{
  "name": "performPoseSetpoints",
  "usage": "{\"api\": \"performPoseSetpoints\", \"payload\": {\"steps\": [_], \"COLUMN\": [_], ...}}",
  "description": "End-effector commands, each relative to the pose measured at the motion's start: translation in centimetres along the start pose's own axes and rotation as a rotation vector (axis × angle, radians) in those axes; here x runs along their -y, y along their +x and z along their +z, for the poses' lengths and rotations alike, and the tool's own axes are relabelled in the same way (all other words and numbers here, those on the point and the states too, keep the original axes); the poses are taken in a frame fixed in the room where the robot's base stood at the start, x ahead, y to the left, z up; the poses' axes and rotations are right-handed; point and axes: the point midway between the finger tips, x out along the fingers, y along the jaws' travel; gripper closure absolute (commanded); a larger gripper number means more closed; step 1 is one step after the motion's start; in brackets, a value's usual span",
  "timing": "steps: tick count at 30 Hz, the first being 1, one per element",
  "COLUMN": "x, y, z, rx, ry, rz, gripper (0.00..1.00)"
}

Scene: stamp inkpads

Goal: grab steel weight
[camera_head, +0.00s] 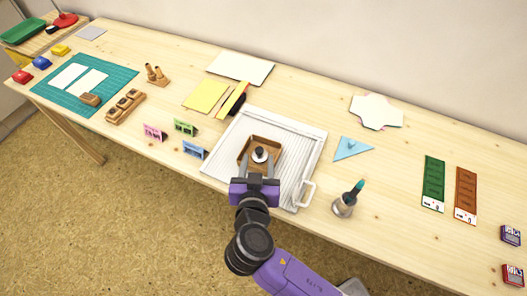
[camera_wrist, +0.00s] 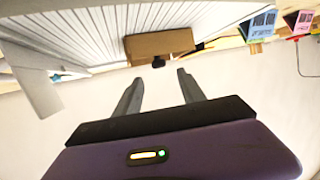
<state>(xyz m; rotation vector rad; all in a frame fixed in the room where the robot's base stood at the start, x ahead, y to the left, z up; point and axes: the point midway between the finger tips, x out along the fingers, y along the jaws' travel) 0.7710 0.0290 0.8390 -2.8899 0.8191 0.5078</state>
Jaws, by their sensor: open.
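The steel weight (camera_head: 260,154), a small round grey piece with a pale top, sits in a brown open box (camera_head: 274,143) on a white ribbed tray (camera_head: 304,150). My gripper (camera_head: 258,166) is open and empty, with its fingers at the near side of the box and the weight seen just beyond and between their tips. In the wrist view the open fingers (camera_wrist: 159,77) point toward the box (camera_wrist: 140,46). A small dark piece (camera_wrist: 158,62), likely part of the weight, shows at the box edge between the fingertips. Most of the weight is hidden there.
The tray has a white handle (camera_head: 308,193) at its right. A brush in a metal cup (camera_head: 343,206) stands right of it. Pink, green and blue cards (camera_head: 193,150) stand left of it. Yellow sheets (camera_head: 204,95) lie behind.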

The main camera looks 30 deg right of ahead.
Motion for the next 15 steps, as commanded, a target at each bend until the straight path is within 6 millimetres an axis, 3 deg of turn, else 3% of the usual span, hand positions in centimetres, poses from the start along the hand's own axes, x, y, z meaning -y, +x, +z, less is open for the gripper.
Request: {"api": "performPoseSetpoints", "payload": {"steps": [15], "x": [-0.2], "y": [6.2], "z": [0.3], "rx": [0.002], "ry": [-0.002], "rz": [0.0], "gripper": [0.53]}}
